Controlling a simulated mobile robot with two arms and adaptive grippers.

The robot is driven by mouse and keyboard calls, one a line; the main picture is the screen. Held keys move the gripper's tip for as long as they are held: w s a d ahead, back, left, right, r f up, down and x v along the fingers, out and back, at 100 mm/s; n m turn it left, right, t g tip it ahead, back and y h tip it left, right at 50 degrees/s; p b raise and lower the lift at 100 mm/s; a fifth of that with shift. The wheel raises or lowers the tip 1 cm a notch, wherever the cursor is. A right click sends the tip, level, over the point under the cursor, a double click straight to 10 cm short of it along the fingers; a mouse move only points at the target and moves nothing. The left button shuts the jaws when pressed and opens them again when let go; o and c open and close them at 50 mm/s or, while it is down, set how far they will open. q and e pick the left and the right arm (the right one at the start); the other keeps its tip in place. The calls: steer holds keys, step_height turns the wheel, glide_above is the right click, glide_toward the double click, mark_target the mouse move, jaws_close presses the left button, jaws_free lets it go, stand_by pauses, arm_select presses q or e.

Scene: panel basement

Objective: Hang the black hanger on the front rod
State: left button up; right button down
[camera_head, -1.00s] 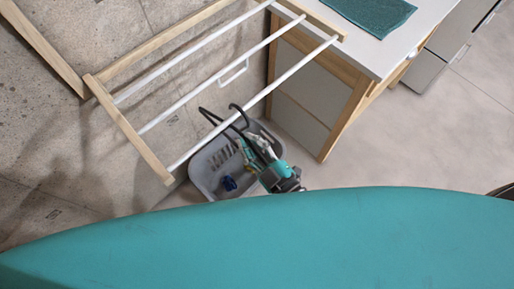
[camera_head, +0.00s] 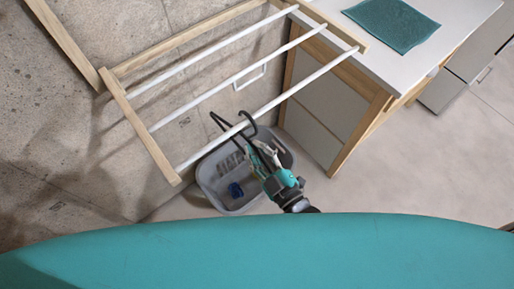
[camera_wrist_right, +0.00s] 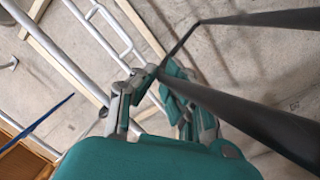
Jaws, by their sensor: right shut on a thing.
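The black hanger (camera_head: 219,121) is held by my right gripper (camera_head: 261,152), which is shut on it. In the head view its dark curved ends reach across the front rod (camera_head: 300,87); I cannot tell whether it touches or rests on the rod. In the right wrist view the hanger (camera_wrist_right: 240,118) shows as dark bars running from the right to the gripper fingers (camera_wrist_right: 155,100). The front rod is the white bar of the wooden drying rack (camera_head: 146,132) nearest me. My left gripper is not in view.
A grey basket (camera_head: 213,184) with a blue item (camera_head: 236,190) stands on the floor below the gripper. A white-topped cabinet (camera_head: 365,68) with a teal cloth (camera_head: 392,24) is right of the rack. A white handle-shaped piece (camera_head: 250,78) shows behind the middle rod.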

steer(key=c, duration=1.4)
jaws_free()
steer(key=shift+o, duration=0.2)
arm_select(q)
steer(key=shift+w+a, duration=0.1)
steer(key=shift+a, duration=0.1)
arm_select(e)
steer(key=shift+d, duration=0.1)
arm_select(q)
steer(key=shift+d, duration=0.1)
arm_select(e)
steer(key=v, duration=1.2)
